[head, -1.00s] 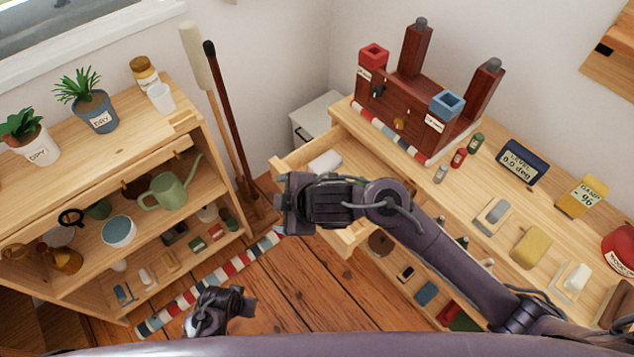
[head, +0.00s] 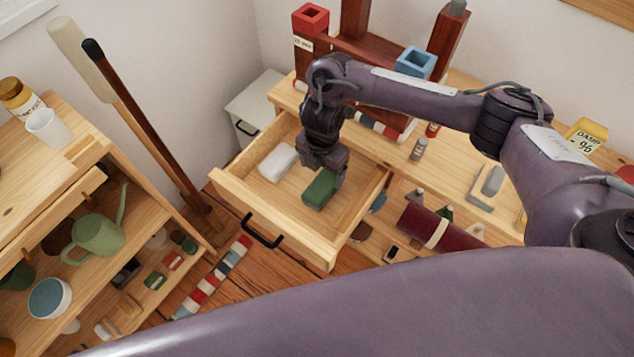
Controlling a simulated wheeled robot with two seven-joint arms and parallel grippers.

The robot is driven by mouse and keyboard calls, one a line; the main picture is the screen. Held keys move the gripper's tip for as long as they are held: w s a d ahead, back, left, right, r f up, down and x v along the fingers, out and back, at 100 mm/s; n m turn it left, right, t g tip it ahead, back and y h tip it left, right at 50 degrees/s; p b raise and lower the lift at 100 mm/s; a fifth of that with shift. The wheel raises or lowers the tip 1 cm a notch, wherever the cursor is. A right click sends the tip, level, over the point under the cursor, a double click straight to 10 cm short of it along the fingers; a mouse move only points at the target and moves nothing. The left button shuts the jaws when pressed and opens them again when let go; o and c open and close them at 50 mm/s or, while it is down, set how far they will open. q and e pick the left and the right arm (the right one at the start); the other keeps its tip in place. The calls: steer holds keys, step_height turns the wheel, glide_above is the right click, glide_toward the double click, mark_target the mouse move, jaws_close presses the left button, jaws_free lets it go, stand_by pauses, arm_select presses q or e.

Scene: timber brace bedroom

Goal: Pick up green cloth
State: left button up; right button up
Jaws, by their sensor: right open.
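The green cloth (head: 319,189) is a small folded block lying in the open wooden drawer (head: 228,199), towards its right side. My right gripper (head: 328,176) points down into the drawer, right at the cloth's far end. It is open, and its fingertips are partly hidden, so I cannot tell whether they touch the cloth. A white folded block (head: 279,162) lies in the drawer to the left of the cloth. My left gripper is out of view.
The drawer has a black handle (head: 262,231) on its front. Brooms (head: 140,120) lean to the left. A shelf with a green watering can (head: 98,236) stands at the left.

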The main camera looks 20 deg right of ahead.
mark_target(322, 185)
steer(key=f, duration=0.2)
steer(key=f+b, duration=0.1)
steer(key=f, duration=0.1)
steer(key=s+f+b, duration=0.1)
steer(key=f, duration=0.2)
steer(key=shift+c, duration=0.4)
steer(key=c, duration=1)
steer(key=shift+r, duration=0.1)
step_height(322, 185, up, 20)
steer(key=p, duration=0.7)
steer(key=shift+p, duration=0.3)
